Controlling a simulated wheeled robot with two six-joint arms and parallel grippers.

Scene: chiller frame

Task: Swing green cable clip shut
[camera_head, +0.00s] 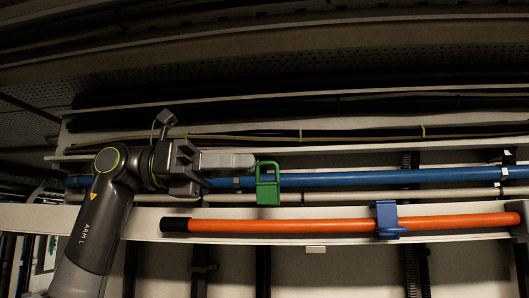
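The green cable clip (268,191) is near the middle of the head view, at the blue cable. It has an open rectangular loop at the top and a solid lower part. The loop stands up above the blue cable, so the clip looks open. My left gripper (254,161) comes in from the left, its grey fingertips just left of the top of the loop. Whether they touch the loop is unclear. The fingers overlap in this view, so their opening is hidden. My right gripper is not in view.
The blue cable (350,179) runs across behind the clip, with a pale pipe just below. An orange bar (315,224) with a black end lies lower, with a blue clip (388,219) on it. White rails and dark cables lie above.

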